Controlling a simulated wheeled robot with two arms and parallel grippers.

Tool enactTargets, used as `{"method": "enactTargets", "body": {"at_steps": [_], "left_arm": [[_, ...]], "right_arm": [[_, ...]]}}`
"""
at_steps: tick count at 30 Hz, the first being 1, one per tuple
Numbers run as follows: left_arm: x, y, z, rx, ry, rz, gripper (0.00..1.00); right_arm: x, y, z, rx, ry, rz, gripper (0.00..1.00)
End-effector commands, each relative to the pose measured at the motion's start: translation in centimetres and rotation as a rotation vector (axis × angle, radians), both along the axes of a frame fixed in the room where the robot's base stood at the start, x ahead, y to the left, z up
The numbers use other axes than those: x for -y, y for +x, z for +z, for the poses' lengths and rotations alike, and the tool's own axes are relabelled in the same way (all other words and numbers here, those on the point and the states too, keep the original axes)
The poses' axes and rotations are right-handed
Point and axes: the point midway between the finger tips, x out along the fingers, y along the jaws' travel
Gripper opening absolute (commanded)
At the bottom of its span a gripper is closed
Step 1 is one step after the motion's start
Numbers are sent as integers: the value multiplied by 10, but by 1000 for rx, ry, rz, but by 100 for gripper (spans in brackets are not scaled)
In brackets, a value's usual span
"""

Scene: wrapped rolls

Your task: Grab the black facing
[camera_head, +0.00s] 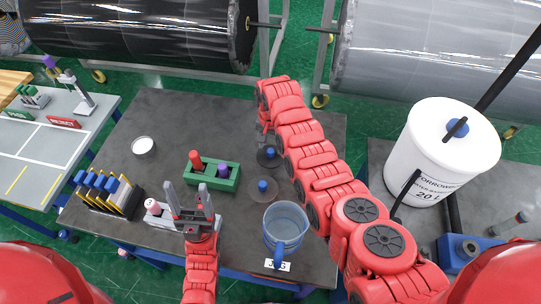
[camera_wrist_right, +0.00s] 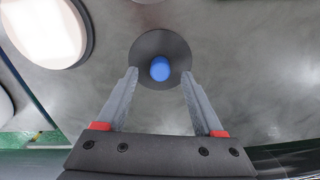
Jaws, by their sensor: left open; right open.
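Two dark round discs with blue knobs lie on the dark table; I take these as the black facings. The far disc (camera_head: 264,161) is under my right gripper (camera_head: 263,140), and the near disc (camera_head: 254,194) lies a little closer to me. In the right wrist view, a dark disc (camera_wrist_right: 145,50) with a blue knob shows just beyond and between the fingertips of my right gripper (camera_wrist_right: 160,75), which is open and empty. My left gripper (camera_head: 187,189) is open and empty over the front of the table, near a white and pink item (camera_head: 153,207).
A green block (camera_head: 226,182) with red and purple pegs, a blue-grey jug (camera_head: 286,222), a white dish (camera_head: 143,146) and a rack of blue-handled tools (camera_head: 96,189) stand on the table (camera_head: 190,115). A white bucket (camera_head: 440,150) stands at right.

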Motion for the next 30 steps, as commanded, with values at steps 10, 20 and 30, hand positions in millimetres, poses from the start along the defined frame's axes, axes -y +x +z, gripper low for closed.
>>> {"method": "enactTargets", "body": {"at_steps": [10, 20, 30], "left_arm": [[0, 0, -17, 0, 0, 0, 66], [0, 0, -17, 0, 0, 0, 66], [0, 0, -17, 0, 0, 0, 66]], "right_arm": [[0, 1, -32, 4, 1, 0, 69], [0, 1, -31, 4, 1, 0, 24], [0, 1, -32, 4, 1, 0, 0]]}}
